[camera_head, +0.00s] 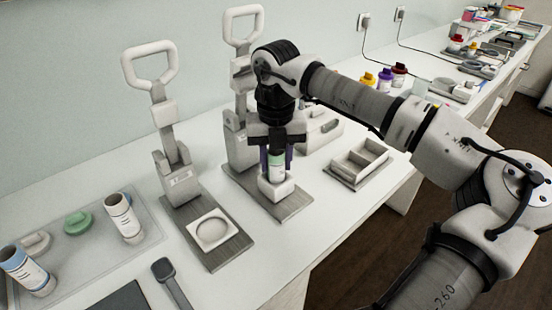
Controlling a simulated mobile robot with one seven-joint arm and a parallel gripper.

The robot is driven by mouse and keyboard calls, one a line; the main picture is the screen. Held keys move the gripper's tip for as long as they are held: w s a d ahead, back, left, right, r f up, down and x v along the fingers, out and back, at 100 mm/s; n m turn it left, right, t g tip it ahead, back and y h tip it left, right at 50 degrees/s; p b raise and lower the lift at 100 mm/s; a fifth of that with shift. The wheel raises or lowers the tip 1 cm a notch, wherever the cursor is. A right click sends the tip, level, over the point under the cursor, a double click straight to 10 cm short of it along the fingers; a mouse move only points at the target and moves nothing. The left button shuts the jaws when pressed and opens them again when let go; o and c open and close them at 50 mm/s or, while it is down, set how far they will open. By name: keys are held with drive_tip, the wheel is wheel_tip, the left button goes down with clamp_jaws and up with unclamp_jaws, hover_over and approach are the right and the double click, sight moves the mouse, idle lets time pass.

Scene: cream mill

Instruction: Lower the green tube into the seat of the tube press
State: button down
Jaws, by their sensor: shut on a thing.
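My gripper (276,152) points down over the tube press at the centre, with its purple-sided fingers shut on the green tube (277,168). The tube is upright, pale with a green band, and its upper part is hidden between the fingers. The tube press (240,85) has a looped handle raised behind my gripper. Its seat, a small white block (277,190), stands on a grey base directly under the tube. The tube's lower end meets the top of the seat in this view; I cannot tell how deep it sits.
A second press (172,130) with a round shallow seat (213,231) stands to the left. A tray (85,262) at far left holds tubes and caps. A divided box (358,163) is right of my gripper. A dark spatula (170,282) lies near the front.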

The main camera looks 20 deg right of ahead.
drive_tip(key=c, duration=0.9)
unclamp_jaws()
drive_tip(key=shift+r+p, duration=1.6)
drive_tip(key=shift+r, duration=1.45)
